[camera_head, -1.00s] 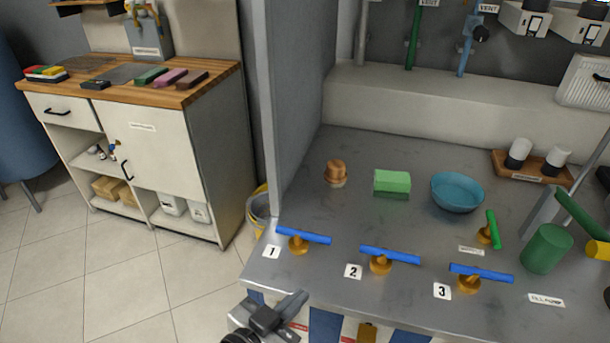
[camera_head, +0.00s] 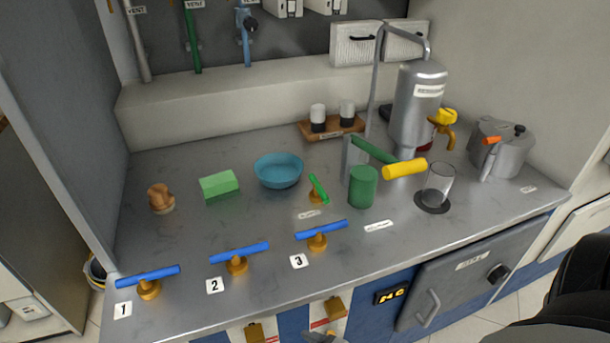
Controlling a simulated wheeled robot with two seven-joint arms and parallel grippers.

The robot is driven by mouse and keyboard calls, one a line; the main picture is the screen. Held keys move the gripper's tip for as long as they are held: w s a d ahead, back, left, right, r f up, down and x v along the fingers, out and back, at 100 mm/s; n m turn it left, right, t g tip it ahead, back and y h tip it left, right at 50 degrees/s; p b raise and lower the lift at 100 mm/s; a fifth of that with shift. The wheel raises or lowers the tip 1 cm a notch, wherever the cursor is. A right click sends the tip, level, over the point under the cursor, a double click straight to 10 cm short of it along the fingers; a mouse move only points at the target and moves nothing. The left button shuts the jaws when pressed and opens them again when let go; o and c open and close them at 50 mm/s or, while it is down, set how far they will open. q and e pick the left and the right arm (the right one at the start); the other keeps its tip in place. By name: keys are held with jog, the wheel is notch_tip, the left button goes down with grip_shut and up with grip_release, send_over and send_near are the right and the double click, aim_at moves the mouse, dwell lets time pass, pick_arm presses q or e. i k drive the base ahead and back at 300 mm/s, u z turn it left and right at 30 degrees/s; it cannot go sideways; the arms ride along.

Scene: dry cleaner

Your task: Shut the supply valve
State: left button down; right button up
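Three brass valves with blue lever handles stand in a row on the grey metal counter: valve 1 (camera_head: 149,282), valve 2 (camera_head: 237,258) and valve 3 (camera_head: 317,237), each beside its number tag. A smaller brass valve with a green handle (camera_head: 318,188) stands behind valve 3. The small label (camera_head: 309,214) in front of it is too small to read. A grey tip, seemingly my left gripper (camera_head: 322,337), shows at the bottom edge, below the counter front and apart from all valves. Its fingers are mostly cut off. My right gripper is out of view.
A green block (camera_head: 219,185), blue bowl (camera_head: 278,170), green cylinder (camera_head: 363,187) and glass (camera_head: 439,181) stand behind or right of the valves. A steel tank (camera_head: 418,98) with a yellow-handled tap and a steel pot (camera_head: 499,146) are at right. Dark parts of mine cover the lower right.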

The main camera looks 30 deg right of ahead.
aim_at(318, 189)
jog(key=u, duration=1.35)
jog(key=k, duration=1.15)
jog(key=z, duration=1.8)
jog(key=i, duration=0.5)
